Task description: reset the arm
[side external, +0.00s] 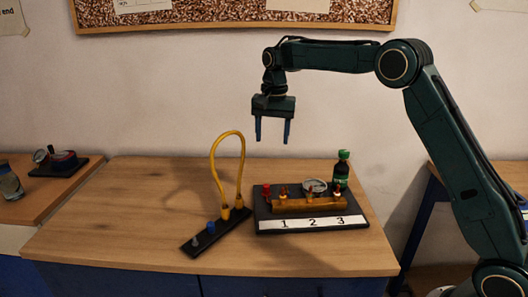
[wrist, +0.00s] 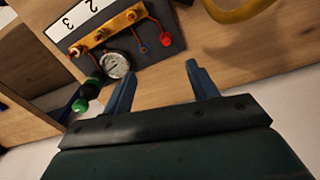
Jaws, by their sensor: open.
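My gripper (side external: 272,131) is open and empty, with its two blue fingers pointing down. It hangs in the air above the back of the wooden table (side external: 130,225), clear of everything on it. In the wrist view the gripper (wrist: 158,82) shows its fingers apart with nothing between them. The gauge rig (side external: 262,213) stands below and to the right in the side view, a dark base with a brass manifold (side external: 308,204), a round gauge (side external: 315,186) and a strip numbered 1, 2, 3. The gauge also shows in the wrist view (wrist: 116,65).
A yellow hose (side external: 213,160) arches up from a black strip (side external: 205,238) with a blue knob, left of the rig. A side table at left holds a jar (side external: 9,182) and a red-and-black device (side external: 62,160).

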